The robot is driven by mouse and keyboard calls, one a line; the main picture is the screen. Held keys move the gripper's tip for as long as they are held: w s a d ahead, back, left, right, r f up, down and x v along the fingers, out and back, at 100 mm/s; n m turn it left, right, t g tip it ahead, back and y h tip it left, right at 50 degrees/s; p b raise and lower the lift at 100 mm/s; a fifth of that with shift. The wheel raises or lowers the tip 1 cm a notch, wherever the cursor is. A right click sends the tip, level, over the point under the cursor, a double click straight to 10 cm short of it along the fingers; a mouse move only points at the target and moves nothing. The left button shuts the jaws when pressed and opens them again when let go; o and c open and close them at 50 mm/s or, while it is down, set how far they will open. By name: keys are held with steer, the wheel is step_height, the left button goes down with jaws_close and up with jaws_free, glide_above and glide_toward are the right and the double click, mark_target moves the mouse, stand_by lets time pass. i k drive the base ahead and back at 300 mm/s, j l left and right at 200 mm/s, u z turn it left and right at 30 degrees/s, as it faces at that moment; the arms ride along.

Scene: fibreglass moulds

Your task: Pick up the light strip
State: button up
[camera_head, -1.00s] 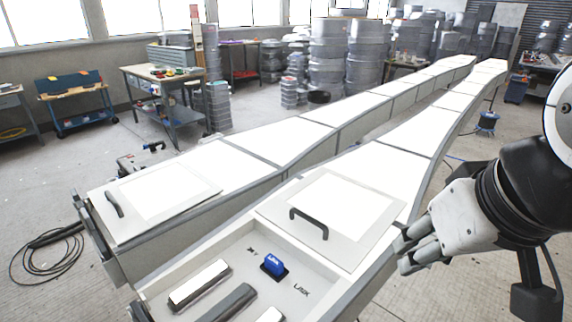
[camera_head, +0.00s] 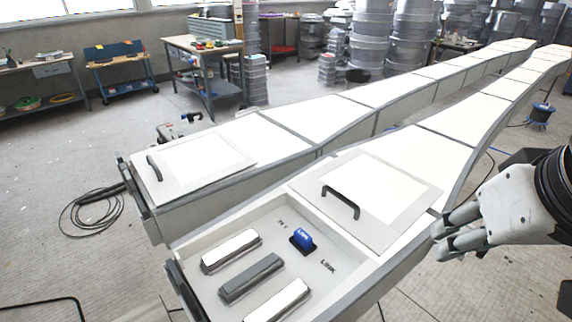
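Two white-topped bars, one at the back (camera_head: 231,249) and one at the front (camera_head: 277,301), lie in the open tray (camera_head: 208,228) with a dark grey bar (camera_head: 251,277) between them. I cannot tell which bar is the light strip. The front white bar is partly cut off by the picture's lower edge. My gripper (camera_head: 441,238) is at the right, outside the tray and well apart from the bars. Its pale fingers point left. Nothing shows in it, but I cannot tell how far apart the fingers are.
A blue handled block (camera_head: 302,240) stands in the tray. A white panel with a black handle (camera_head: 341,202) lies behind it. A second handled panel (camera_head: 189,166) is on the left mould. Cable (camera_head: 92,212) lies on the floor. The space above the tray is clear.

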mark_target(235, 286)
steer(key=k+j+u, duration=0.4)
steer(key=k+j, duration=0.15)
steer(key=l+u, duration=0.55)
steer(key=l, duration=0.35)
steer(key=i+l+z, duration=0.1)
steer(key=i+z, duration=0.15)
steer(key=i, duration=0.25)
